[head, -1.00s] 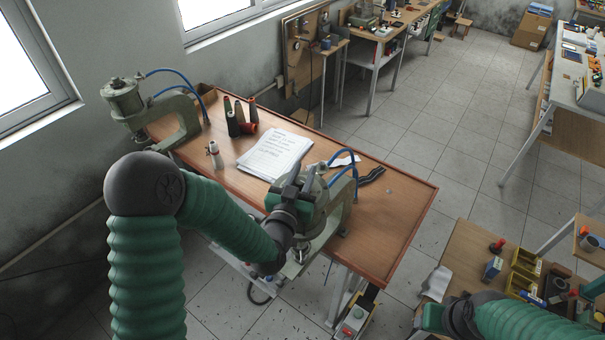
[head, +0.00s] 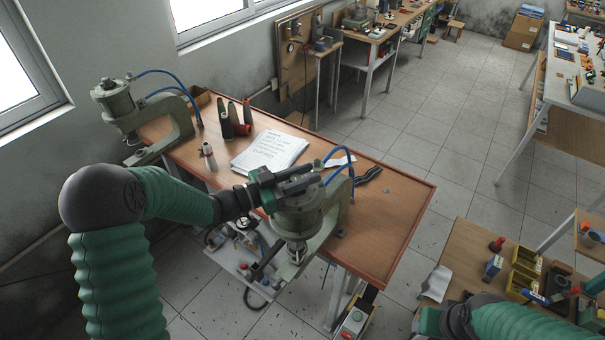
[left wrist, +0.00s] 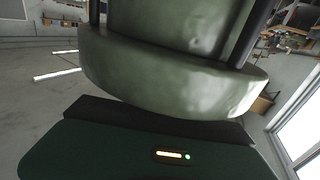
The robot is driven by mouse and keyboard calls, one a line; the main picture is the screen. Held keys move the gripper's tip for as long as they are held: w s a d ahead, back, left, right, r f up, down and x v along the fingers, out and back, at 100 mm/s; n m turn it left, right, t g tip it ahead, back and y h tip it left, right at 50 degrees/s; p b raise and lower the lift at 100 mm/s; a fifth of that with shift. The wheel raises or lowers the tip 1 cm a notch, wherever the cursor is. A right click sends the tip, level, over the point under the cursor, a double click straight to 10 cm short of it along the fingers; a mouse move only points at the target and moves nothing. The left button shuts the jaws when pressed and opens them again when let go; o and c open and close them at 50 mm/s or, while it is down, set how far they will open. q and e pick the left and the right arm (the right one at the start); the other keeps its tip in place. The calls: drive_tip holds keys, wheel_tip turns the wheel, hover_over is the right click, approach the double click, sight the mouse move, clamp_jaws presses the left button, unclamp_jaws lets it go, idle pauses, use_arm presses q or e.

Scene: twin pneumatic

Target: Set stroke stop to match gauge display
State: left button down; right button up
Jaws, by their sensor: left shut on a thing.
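The near pneumatic press (head: 298,216), a grey-green cylinder on a C-frame, stands at the bench's front edge. My left gripper (head: 301,178) is at the top of this press, its two dark fingers shut on a part there that they mostly hide; it looks like the stroke stop. In the left wrist view, the rounded green press body (left wrist: 175,75) fills the upper middle. A second press (head: 117,101) with blue hoses stands at the bench's far left end. I cannot make out a gauge display. My right gripper (head: 428,321) is partly in view at the bottom right; its fingers do not show clearly.
The wooden bench (head: 388,212) holds a stack of written paper (head: 268,152), several dark cones (head: 232,120), a white bottle (head: 208,156) and black pliers (head: 368,175). A lower shelf (head: 240,262) holds small parts. A side table (head: 455,250) with yellow bins (head: 525,262) stands at right.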

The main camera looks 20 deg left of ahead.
use_arm(q)
drive_tip(key=shift+s+d+f+m+g+h, duration=0.1)
drive_tip(key=shift+m+g+h, duration=0.4)
drive_tip(key=shift+g, duration=0.1)
drive_tip(key=shift+s+d+f+m+g+h, duration=0.1)
drive_tip(key=shift+m+g+h, duration=0.3)
drive_tip(key=shift+m+g, duration=0.15)
drive_tip(key=g, duration=0.1)
drive_tip(key=m+g+h, duration=0.1)
drive_tip(key=m+g+h+b, duration=0.1)
drive_tip(key=shift+s+d+f+m+g, duration=0.1)
drive_tip(key=shift+s+m+g, duration=0.15)
drive_tip(key=shift+g, duration=0.1)
drive_tip(key=m+g, duration=0.1)
drive_tip(key=m+g+b, duration=0.1)
drive_tip(key=g, duration=0.1)
drive_tip(key=m+g+h, duration=0.1)
drive_tip(key=g, duration=0.1)
drive_tip(key=shift+s+d, duration=0.15)
drive_tip(key=shift+s, duration=0.2)
drive_tip(key=shift+s+m+g+b, duration=0.25)
drive_tip(key=shift+m+g+b, duration=0.45)
drive_tip(key=shift+g, duration=0.5)
drive_tip(key=shift+m, duration=0.3)
drive_tip(key=c, duration=1.3)
unclamp_jaws()
drive_tip(key=shift+o, duration=0.8)
drive_tip(key=shift+w+d, duration=0.15)
drive_tip(key=shift+d, duration=0.05)
drive_tip(key=shift+r, duration=0.25)
